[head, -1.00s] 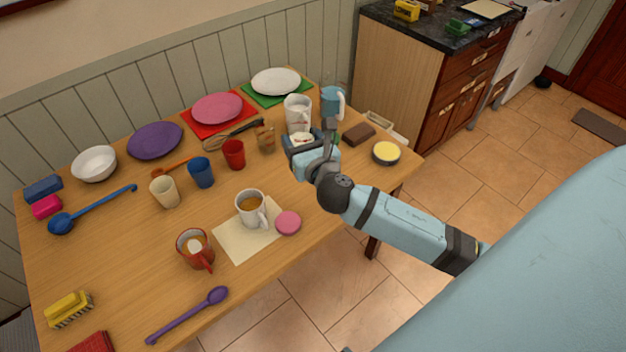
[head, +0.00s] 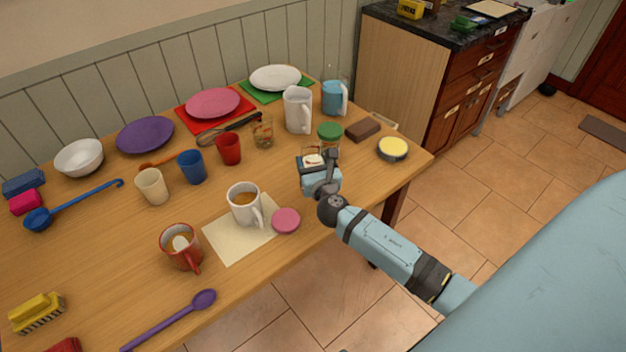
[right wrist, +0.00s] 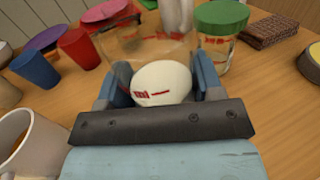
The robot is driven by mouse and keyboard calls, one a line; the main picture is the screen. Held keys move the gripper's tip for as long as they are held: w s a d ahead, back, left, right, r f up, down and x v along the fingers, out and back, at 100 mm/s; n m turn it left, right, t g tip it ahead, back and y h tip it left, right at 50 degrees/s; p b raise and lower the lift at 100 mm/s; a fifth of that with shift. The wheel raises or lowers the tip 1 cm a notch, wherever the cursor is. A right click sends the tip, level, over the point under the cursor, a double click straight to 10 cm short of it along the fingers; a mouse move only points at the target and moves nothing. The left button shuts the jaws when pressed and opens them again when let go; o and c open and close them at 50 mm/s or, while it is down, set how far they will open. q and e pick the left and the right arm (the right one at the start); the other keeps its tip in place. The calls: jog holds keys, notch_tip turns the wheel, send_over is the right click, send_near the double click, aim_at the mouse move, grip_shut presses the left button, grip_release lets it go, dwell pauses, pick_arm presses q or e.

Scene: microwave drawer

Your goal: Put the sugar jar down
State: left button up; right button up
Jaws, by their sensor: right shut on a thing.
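My right gripper (head: 315,168) is shut on the sugar jar (head: 313,160), of which a white rounded part with red marks shows. In the right wrist view the white part (right wrist: 162,84) sits between the two blue fingers of my right gripper (right wrist: 163,88). A clear glass shape shows just beyond it. The gripper is low over the right part of the wooden table (head: 130,240), in front of a green-lidded jar (head: 330,138). The jar's base is hidden, so I cannot tell whether it touches the table. My left gripper is not in view.
A white pitcher (head: 298,110), a blue pitcher (head: 334,98), a brown block (head: 363,130) and a yellow-topped tin (head: 392,149) stand around the gripper. A white mug (head: 244,205) and a pink disc (head: 286,220) are to the left. Bare table lies between mug and glass (head: 262,133).

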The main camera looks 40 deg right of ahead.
notch_tip(320, 180, down, 5)
jog(key=shift+r+b, duration=0.1)
jog(key=shift+b, duration=0.85)
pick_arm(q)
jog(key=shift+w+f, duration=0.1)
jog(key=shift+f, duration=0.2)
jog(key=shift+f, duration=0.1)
